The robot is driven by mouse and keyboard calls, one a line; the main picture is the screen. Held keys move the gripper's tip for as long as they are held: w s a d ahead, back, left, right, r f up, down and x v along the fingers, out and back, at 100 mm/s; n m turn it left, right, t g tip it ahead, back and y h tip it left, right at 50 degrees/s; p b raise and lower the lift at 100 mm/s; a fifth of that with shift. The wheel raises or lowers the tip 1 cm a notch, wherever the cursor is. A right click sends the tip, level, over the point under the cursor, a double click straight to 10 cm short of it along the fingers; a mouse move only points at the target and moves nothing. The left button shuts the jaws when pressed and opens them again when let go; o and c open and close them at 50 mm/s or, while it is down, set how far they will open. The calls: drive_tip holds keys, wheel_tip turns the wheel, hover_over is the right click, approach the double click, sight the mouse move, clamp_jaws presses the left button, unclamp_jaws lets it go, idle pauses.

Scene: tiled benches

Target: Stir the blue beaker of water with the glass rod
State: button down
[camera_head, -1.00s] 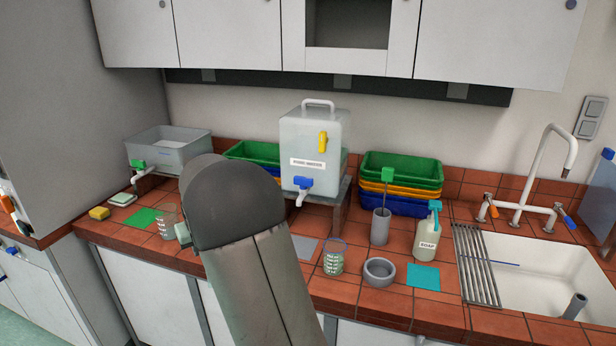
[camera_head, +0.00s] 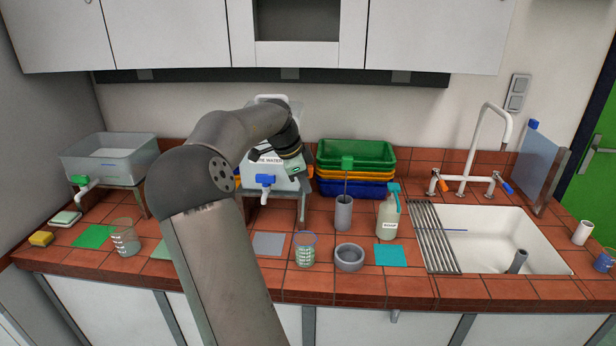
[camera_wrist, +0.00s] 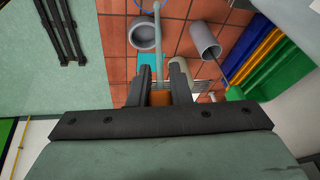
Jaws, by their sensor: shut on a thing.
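My gripper (camera_wrist: 162,92) is shut on a pale, slender rod (camera_wrist: 159,45), which looks like the glass rod. The rod extends away from the jaws in the wrist view, with an orange part between the fingers. In the head view my gripper body (camera_head: 292,168) hangs in front of the water container, above the bench; the rod cannot be made out there.
Two clear beakers, a left one (camera_head: 125,237) and a middle one (camera_head: 304,250), stand on the bench. A grey bowl (camera_head: 349,258), grey brush holder (camera_head: 343,214) and soap bottle (camera_head: 388,217) are right of them. The sink (camera_head: 500,225) has a tall tap (camera_head: 487,145).

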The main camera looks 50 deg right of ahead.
drive_tip(key=shift+s+d+r+m, duration=0.2)
drive_tip(key=shift+s+m, duration=0.1)
drive_tip(key=shift+s, duration=0.05)
wheel_tip(320, 180, down, 15)
drive_tip(key=b, duration=1)
drive_tip(key=shift+s+d, duration=0.1)
drive_tip(key=shift+s, duration=0.05)
idle(0.5)
